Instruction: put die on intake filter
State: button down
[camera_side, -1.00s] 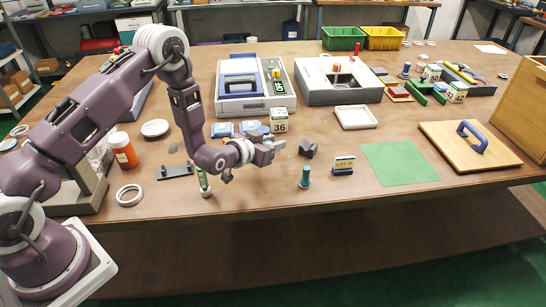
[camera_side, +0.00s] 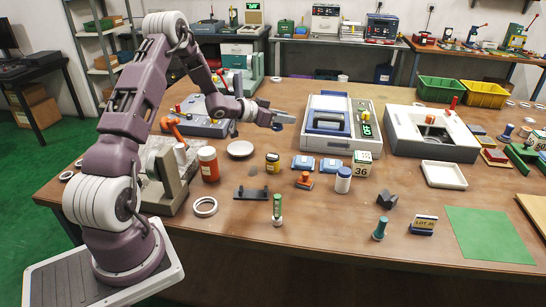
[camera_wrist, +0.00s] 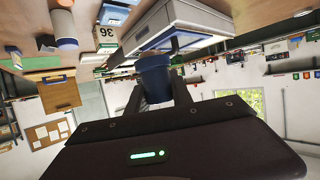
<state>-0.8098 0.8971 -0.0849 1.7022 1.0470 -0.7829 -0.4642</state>
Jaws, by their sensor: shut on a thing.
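My gripper (camera_side: 283,119) is raised over the table, left of the large grey case with the blue handle (camera_side: 327,122). In the wrist view my gripper (camera_wrist: 155,98) is shut on a dark blue piece (camera_wrist: 154,70), which may be the die. The dark fingers cover its sides, and its full shape is hidden. In the side view this piece is too small to make out clearly. I cannot tell which thing is the intake filter.
Below the gripper stand a yellow-black jar (camera_side: 272,163), blue packs (camera_side: 303,162), an orange stamp (camera_side: 304,181), a blue-lidded white jar (camera_side: 343,180) and a number 36 block (camera_side: 362,164). A white tray (camera_side: 444,175) and green mat (camera_side: 490,234) lie to the right.

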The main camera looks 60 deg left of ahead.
notch_tip(320, 180, down, 10)
jog(key=a, duration=0.1)
jog(key=shift+s+a, duration=0.2)
jog(key=shift+s, duration=0.2)
jog(key=shift+f, duration=0.1)
jog(key=c, duration=1.1)
grip_release()
jog(key=shift+c, duration=0.2)
